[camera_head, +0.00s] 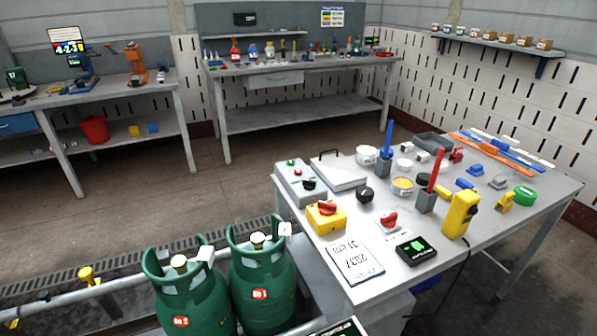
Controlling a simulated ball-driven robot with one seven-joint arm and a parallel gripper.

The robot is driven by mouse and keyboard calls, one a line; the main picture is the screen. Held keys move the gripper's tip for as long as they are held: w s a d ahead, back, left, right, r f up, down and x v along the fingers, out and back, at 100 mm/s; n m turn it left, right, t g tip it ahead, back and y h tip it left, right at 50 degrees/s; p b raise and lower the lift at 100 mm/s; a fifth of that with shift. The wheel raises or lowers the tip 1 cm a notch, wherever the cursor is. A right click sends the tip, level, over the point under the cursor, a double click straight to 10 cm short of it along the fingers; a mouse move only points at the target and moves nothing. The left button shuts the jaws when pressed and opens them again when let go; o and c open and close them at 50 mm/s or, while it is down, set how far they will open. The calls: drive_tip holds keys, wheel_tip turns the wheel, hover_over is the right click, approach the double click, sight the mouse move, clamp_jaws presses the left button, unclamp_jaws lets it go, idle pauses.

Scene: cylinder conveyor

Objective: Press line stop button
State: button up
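A grey control box (291,188) sits at the left edge of the right-hand table. It carries a green button (291,162), a red button (298,171) and a black knob (309,184). A yellow box (321,225) with a red knob (327,208) sits in front of it. Another red control (389,217) on a light base lies to the right. I cannot read which of these is the line stop button. My gripper does not show in the head view.
Two green gas cylinders (264,293) stand at the front left beside a metal rail (70,299). The table (470,262) holds a yellow handheld unit (459,214), a black display (416,250) and many small parts. Workbenches line the back. The floor between is clear.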

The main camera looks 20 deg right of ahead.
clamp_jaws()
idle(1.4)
